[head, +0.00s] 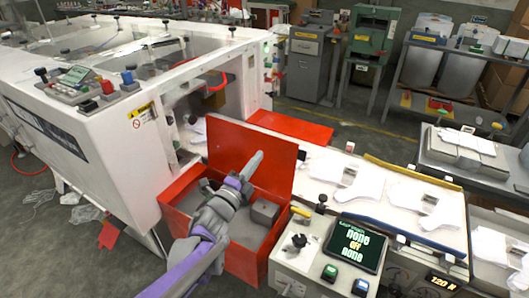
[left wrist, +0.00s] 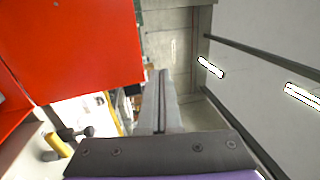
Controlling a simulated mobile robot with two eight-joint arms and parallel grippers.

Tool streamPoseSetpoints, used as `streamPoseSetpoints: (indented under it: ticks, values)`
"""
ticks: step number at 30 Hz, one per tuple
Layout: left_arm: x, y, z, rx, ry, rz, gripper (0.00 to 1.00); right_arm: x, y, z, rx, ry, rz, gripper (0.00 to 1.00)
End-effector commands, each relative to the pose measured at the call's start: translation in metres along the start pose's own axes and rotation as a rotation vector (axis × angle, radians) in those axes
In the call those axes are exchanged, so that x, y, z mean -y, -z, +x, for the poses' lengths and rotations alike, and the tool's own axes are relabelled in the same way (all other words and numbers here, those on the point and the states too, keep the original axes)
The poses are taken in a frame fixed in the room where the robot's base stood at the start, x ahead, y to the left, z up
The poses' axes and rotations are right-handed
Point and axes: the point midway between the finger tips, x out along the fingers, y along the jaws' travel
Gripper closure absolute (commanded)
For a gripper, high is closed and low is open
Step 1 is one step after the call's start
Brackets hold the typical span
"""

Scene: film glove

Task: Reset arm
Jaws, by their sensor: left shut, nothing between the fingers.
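My left gripper (head: 257,157) is shut and empty, reaching up from the bottom of the head view over an open red box (head: 180,197). Its fingers point up and away, in front of the box's raised red lid (head: 238,150). In the left wrist view the closed fingers (left wrist: 160,80) point away, with the red lid (left wrist: 75,45) at upper left. A dark grey block (head: 264,211) sits in the box, to the right of the gripper. The arm hides part of the box's inside. My right gripper is not in view.
A white machine (head: 75,120) stands at left. A control box with a screen (head: 357,245) stands right of the red box. White gloves (head: 362,188) lie on the conveyor at right. Shelves and a green machine (head: 373,35) stand behind, across open floor.

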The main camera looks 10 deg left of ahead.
Motion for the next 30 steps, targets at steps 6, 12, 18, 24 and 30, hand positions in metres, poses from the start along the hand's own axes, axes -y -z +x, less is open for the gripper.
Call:
streamPoseSetpoints:
  ticks: [6, 12, 18, 24, 30]
  values:
    - [0.007, 0.0, -0.023, 0.0, 0.001, 0.0, 1.0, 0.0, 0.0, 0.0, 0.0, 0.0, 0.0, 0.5]
    - [0.012, -0.003, -0.028, 0.023, -0.009, -0.024, 1.0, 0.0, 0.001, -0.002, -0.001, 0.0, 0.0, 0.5]
    - [0.032, -0.032, -0.064, 0.288, -0.122, -0.321, 1.0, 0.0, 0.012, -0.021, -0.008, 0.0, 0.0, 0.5]
    - [0.015, -0.035, -0.164, 0.715, -0.337, -0.852, 1.0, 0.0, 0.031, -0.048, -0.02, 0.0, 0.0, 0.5]
    - [-0.017, 0.018, -0.272, 1.073, -0.575, -1.281, 1.0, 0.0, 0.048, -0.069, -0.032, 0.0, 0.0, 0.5]
